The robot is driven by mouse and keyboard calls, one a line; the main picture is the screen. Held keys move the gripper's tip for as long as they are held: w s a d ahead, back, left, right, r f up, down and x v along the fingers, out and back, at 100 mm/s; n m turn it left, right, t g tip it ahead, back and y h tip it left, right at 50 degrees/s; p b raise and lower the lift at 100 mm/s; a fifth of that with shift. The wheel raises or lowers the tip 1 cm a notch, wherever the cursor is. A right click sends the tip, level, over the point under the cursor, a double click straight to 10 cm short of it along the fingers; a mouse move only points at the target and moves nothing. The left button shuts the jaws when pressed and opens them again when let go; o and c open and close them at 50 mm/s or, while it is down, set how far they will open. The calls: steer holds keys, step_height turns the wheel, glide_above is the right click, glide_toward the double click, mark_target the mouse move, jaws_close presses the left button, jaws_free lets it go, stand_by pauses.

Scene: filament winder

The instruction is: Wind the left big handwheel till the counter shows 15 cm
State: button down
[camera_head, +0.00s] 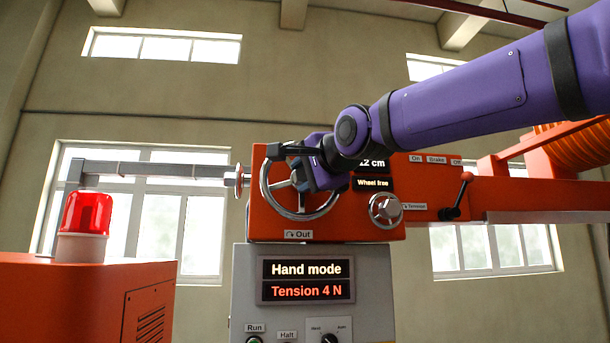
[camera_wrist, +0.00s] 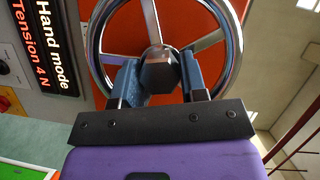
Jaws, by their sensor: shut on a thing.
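The big handwheel (camera_head: 331,206) is a chrome ring with spokes on the left of the orange winder head. In the wrist view its rim (camera_wrist: 234,45) surrounds a dark hexagonal hub piece (camera_wrist: 159,72). My gripper (camera_head: 300,172) reaches in from the right and covers part of the wheel. In the wrist view its blue fingers (camera_wrist: 158,80) sit on both sides of the hexagonal piece, shut on it. The counter (camera_head: 374,163) reads about "12 cm"; my gripper partly hides its first digit. The sign below it (camera_head: 373,183) reads "Wheel free".
A smaller handwheel (camera_head: 385,209) and a red-knobbed lever (camera_head: 457,200) stand right of the big wheel. The "Out" label (camera_head: 300,234) is below it. The grey panel (camera_head: 306,280) reads "Hand mode" and "Tension 4 N". A red beacon (camera_head: 86,213) stands at the left.

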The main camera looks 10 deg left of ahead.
steer(key=m+t+y, duration=0.1)
steer(key=m, duration=0.3)
steer(key=shift+f+m, duration=0.15)
steer(key=shift+m, duration=0.15)
steer(key=shift+t, duration=0.3)
steer(key=c, duration=0.7)
jaws_free()
steer(key=shift+s, duration=0.15)
steer(key=shift+s+d, duration=0.2)
steer(key=shift+s, duration=0.15)
steer(key=shift+v, duration=4.95)
steer(key=shift+w+d+f, duration=0.1)
steer(key=shift+w+d, duration=0.05)
